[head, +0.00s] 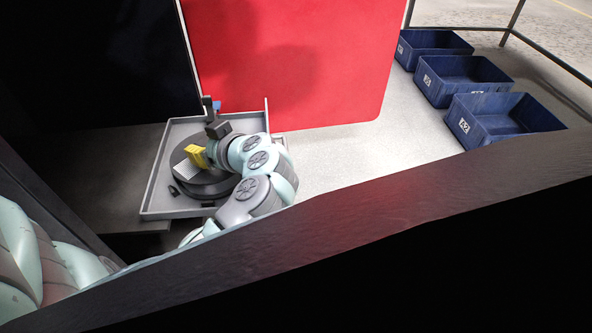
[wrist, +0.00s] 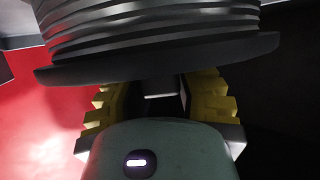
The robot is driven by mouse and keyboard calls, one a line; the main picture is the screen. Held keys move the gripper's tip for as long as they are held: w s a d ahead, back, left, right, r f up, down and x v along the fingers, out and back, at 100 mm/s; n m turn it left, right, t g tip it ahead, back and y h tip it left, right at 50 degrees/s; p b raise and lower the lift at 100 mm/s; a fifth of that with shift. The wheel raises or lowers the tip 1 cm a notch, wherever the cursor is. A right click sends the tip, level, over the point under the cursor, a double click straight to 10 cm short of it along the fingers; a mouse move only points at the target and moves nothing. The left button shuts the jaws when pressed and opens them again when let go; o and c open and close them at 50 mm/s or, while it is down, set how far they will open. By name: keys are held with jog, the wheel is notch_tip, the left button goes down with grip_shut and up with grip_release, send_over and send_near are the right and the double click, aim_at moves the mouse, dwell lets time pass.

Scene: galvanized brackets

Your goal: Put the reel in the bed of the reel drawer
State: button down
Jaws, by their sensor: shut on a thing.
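The reel shows in the wrist view as ridged grey windings (wrist: 150,30) above a dark flange (wrist: 160,58). My gripper (head: 197,156), with yellow finger pads, is shut on the reel. The pads also show in the wrist view (wrist: 160,98), on either side below the flange, which hides their contact. My wrist and arm cover the right part of the drawer. I cannot tell whether the reel touches the drawer floor or how it sits to the bed.
A red panel (head: 300,60) stands behind the drawer. Several blue bins, one at the front (head: 500,120), stand at the right on the pale surface. A dark beam (head: 400,200) crosses the foreground. The pale surface between drawer and bins is clear.

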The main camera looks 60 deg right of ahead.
jog(key=shift+w, duration=0.15)
jog(key=c, duration=0.7)
grip_release()
jog(key=shift+c, duration=0.2)
jog(key=shift+r, duration=0.25)
jog(key=d+p+v, duration=0.1)
jog(key=p+v, duration=0.3)
jog(key=v, duration=0.8)
jog(key=shift+a+f, duration=0.15)
jog(key=shift+a, duration=0.25)
